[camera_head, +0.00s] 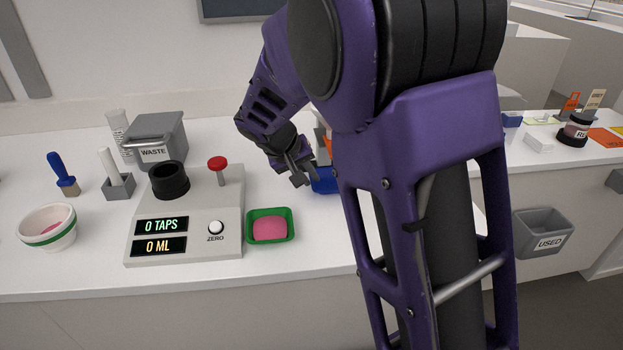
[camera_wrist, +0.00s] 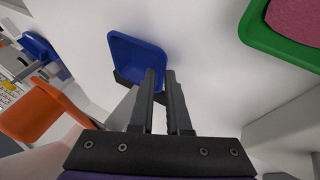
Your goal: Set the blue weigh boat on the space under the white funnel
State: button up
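The blue weigh boat (camera_wrist: 137,55) shows in the wrist view as a shallow square dish with rounded corners. In the head view, part of a blue thing (camera_head: 322,181) that looks like it shows beside my gripper, the rest hidden by my arm. My gripper (camera_wrist: 161,72) has its fingertips at the boat's near right corner, with a narrow gap between the fingers. I see nothing clearly pinched in the gap, and cannot tell if the fingers touch the rim. In the head view my gripper (camera_head: 298,178) is low over the counter. I cannot make out a white funnel.
A green tray (camera_head: 250,234) with pink powder sits left of my gripper. Further left are the scale (camera_head: 195,205) with a black cup, the waste bin (camera_head: 158,146) and a white bowl (camera_head: 36,238). In the wrist view an orange thing (camera_wrist: 35,110) stands close to my gripper.

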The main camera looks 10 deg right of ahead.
jog(key=p+v, duration=0.1)
jog(key=v, duration=0.8)
jog(key=shift+s+a+r, duration=0.2)
jog(key=shift+r, duration=0.1)
